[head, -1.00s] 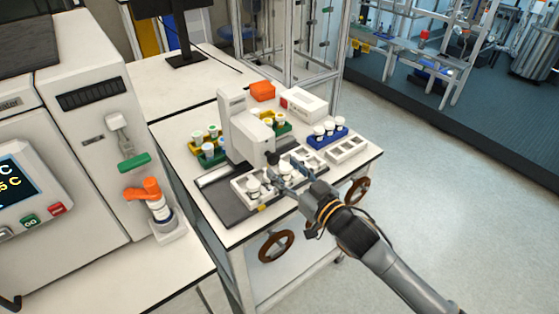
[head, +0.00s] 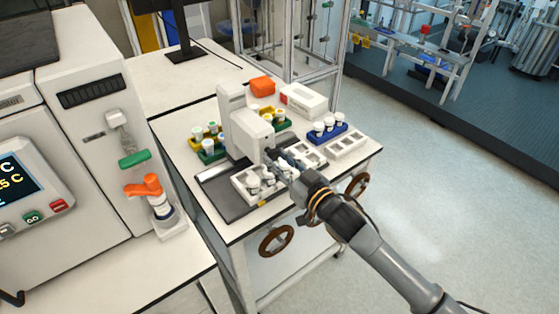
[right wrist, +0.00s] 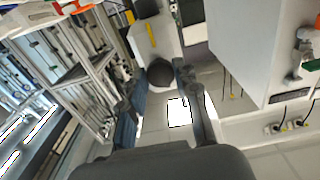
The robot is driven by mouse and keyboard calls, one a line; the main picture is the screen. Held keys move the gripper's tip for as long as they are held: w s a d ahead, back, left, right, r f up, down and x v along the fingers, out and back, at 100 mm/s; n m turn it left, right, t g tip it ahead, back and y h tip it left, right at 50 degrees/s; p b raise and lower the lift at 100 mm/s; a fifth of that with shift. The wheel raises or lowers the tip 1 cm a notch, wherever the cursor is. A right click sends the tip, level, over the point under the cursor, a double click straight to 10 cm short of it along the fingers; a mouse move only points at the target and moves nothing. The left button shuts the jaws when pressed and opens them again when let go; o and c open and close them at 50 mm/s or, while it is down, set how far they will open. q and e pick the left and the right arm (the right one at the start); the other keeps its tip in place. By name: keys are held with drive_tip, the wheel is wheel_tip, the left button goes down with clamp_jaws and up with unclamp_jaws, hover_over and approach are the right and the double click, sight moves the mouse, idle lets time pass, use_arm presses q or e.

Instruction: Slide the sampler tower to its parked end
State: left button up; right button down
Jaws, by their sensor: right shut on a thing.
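The white sampler tower (head: 244,128) stands upright on a dark base with a rail (head: 208,170) on the white bench. A dark round knob (right wrist: 160,72) projects from the front of the tower. My right gripper (head: 275,160) reaches in from the lower right, and its fingers are closed on the knob. The fingers hide much of the knob in the head view. In the right wrist view the knob sits between the fingertips, with the tower's white body (right wrist: 155,40) behind it. My left gripper is not in view.
A white tray with capped vials (head: 240,193) lies in front of the tower, below my fingers. Yellow and green vial racks (head: 207,150) stand at its left. A blue rack (head: 336,136), white box (head: 303,100) and empty white rack (head: 347,144) stand at the right.

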drive_tip(key=s+a+p, duration=0.1)
drive_tip(key=s+a, duration=0.5)
drive_tip(key=a, duration=0.3)
drive_tip(key=shift+s+a, duration=0.15)
drive_tip(key=shift+s, duration=0.25)
drive_tip(key=c, duration=1.1)
unclamp_jaws()
drive_tip(key=shift+a, duration=0.1)
drive_tip(key=shift+o, duration=0.6)
drive_tip(key=shift+s+a, duration=0.1)
